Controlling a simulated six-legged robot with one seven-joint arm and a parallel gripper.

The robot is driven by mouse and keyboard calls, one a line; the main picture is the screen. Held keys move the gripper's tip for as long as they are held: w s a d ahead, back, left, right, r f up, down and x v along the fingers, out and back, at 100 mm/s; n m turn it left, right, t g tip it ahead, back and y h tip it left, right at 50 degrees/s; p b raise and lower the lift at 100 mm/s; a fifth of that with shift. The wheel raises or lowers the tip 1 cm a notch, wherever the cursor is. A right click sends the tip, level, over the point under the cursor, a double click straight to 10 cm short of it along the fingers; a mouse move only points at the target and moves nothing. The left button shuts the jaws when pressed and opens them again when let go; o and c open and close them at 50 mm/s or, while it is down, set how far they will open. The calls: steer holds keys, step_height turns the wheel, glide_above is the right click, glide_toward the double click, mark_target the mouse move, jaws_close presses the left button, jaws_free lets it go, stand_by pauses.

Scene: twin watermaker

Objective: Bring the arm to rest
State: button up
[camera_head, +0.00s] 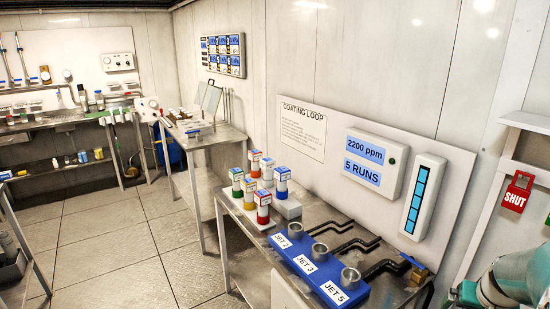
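My gripper is not in view, and no fingertips show in the head camera view. A rounded teal and pale grey part (512,282) cuts into the lower right corner; I cannot tell whether it belongs to my arm. The near metal bench (325,213) stands along the right wall. On it is a blue block (318,272) with metal cups, labelled JET 2, JET 3 and JET 5. Behind the block, several capped bottles with red, yellow, green and blue bands (263,207) stand upright on a white rack.
A panel on the wall has a display (364,160) reading 2200 ppm and 5 RUNS. A red SHUT tag (517,191) hangs at right. Another bench (205,138) and shelves stand farther back. The tiled floor (110,240) at left is mostly clear.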

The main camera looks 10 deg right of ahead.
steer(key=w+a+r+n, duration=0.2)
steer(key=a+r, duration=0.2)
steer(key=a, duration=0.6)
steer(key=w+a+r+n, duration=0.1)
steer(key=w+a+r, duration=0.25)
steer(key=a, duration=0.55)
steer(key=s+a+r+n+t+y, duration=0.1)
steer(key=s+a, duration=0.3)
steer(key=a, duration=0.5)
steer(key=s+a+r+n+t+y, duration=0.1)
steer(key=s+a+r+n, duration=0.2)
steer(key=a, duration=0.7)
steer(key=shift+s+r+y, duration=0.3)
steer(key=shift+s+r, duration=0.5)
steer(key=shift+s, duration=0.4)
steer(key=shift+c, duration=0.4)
